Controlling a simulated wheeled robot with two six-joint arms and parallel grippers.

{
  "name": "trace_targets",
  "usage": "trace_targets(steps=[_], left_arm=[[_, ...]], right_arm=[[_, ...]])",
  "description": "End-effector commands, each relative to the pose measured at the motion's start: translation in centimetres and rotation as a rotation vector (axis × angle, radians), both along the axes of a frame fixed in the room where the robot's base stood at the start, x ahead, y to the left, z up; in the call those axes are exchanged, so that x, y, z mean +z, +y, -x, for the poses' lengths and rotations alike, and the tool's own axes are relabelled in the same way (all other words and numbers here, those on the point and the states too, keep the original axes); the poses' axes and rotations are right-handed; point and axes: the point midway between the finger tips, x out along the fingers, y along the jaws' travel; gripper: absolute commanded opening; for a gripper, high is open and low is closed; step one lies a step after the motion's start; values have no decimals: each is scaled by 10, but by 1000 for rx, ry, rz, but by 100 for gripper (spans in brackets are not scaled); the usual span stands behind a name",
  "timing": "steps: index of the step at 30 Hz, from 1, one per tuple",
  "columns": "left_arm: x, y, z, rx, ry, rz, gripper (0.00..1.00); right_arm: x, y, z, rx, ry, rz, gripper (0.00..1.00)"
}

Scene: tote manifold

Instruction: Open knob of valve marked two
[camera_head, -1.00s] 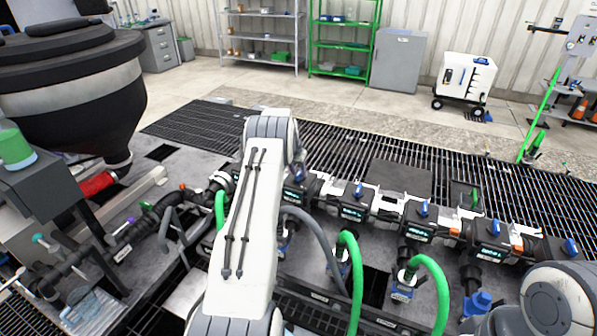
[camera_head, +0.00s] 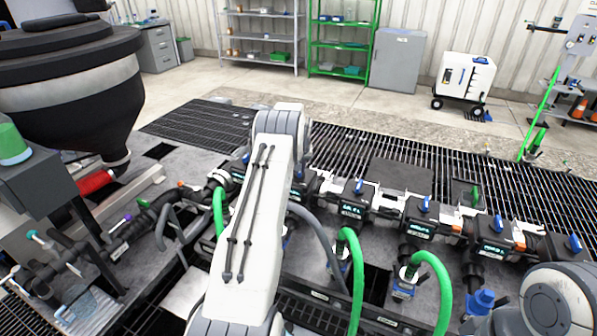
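A row of dark valve bodies runs across the manifold, each with a small screen and a blue knob on top. Knobs show at the left (camera_head: 246,158), the middle (camera_head: 358,187), right of the middle (camera_head: 424,204), further right (camera_head: 497,223) and at the far right (camera_head: 573,243). The markings are too small to read, so I cannot tell which valve is marked two. My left arm rises through the middle and covers part of the row. Its gripper is hidden behind the arm. Only a rounded joint of my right arm shows at the lower right; its gripper is out of view.
Green hoses (camera_head: 437,285) and a grey hose arch in front of the valves. A large black hopper (camera_head: 75,95) stands at the left, with a pipe bearing small coloured handles (camera_head: 130,225) below it. Floor grating (camera_head: 345,150) lies open behind the row.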

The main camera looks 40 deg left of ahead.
Motion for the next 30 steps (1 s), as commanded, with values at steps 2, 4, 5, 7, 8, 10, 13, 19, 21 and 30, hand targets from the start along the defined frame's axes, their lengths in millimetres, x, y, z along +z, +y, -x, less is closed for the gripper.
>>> trace_targets(steps=[2,4,5,7,8,10,13,19,21,30], left_arm=[[-3,-1,-1,70,-1,-2,0],[-4,-2,-2,136,-1,-2,0],[-4,-2,-2,164,0,-3,0],[-3,-2,-3,231,-2,-3,0],[-4,-2,-3,260,0,-2,0],[-3,-3,-4,326,-1,-2,0],[-2,-3,-5,420,-1,-2,0],[0,-4,-6,585,-1,-2,0],[1,-4,-7,627,-1,-2,0],[0,-4,-7,742,0,0,0]], right_arm=[[-11,0,0,0,0,0,44],[-17,0,0,0,0,0,44],[-19,0,0,0,0,0,44],[-25,0,0,0,0,0,44],[-27,0,0,0,0,0,44],[-31,0,0,0,0,0,44],[-35,0,0,0,0,0,44],[-34,0,0,0,0,0,44],[-33,0,0,0,0,0,44],[-29,0,0,0,0,0,44]])
